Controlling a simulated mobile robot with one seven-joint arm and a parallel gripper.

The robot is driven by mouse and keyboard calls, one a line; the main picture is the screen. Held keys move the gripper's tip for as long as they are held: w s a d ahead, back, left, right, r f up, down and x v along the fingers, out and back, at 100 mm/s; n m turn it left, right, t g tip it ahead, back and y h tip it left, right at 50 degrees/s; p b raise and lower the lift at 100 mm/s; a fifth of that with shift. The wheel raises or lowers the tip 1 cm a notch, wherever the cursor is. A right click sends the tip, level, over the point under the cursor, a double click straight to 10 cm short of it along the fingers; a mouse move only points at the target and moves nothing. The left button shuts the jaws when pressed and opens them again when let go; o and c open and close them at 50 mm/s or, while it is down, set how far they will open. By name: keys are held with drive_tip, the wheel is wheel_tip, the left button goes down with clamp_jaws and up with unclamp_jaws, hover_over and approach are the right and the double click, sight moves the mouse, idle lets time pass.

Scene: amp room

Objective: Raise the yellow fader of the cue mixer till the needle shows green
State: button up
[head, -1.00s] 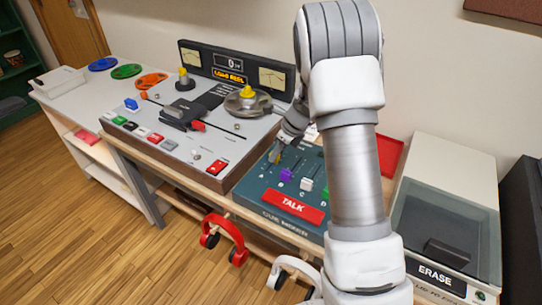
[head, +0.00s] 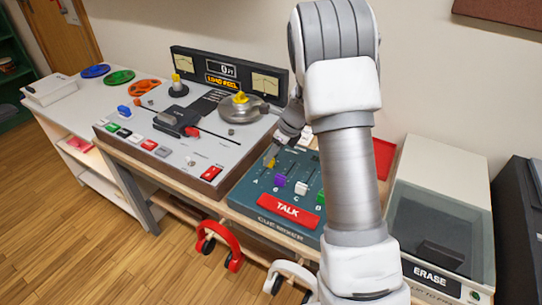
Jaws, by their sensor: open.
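The cue mixer (head: 252,198) is a teal box on the bench, with a red TALK button at its front. Its yellow fader (head: 270,163) is small and stands at the left of the fader row, beside the purple (head: 280,181) and white (head: 300,188) faders. My gripper (head: 279,150) is open and points down at the yellow fader, with its fingers right by the cap. I cannot tell whether they touch it. My arm hides the back right of the mixer, and no needle of the mixer shows.
A tape machine (head: 215,150) with reels and two meters stands to the left. A grey ERASE box (head: 410,175) stands to the right, and a red tray (head: 384,158) lies behind my arm. Red headphones (head: 232,240) and white headphones (head: 290,268) hang at the bench front.

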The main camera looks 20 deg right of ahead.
drive_tip(key=p+v, duration=0.3)
drive_tip(key=v, duration=1.2)
drive_tip(key=shift+r, duration=0.25)
drive_tip(key=shift+d, duration=0.1)
drive_tip(key=s+a+r+n+p, duration=0.1)
drive_tip(key=s+a+r+n, duration=0.2)
drive_tip(key=s+r+n, duration=0.35)
drive_tip(key=s+a+r+n+p, duration=0.2)
drive_tip(key=s+a+r+n, duration=0.2)
drive_tip(key=s+r+n, duration=0.25)
drive_tip(key=s+a+r+n+t+h+p, duration=0.1)
drive_tip(key=s+r+n, duration=0.1)
drive_tip(key=s+n, duration=0.5)
drive_tip(key=s+a+r+n+t+h+p, duration=0.1)
drive_tip(key=s+r+n+h, duration=0.1)
drive_tip(key=s+n, duration=0.5)
drive_tip(key=shift+s+r+p, duration=0.35)
drive_tip(key=shift+s+p, duration=0.05)
drive_tip(key=shift+s, duration=0.15)
drive_tip(key=shift+d, duration=0.2)
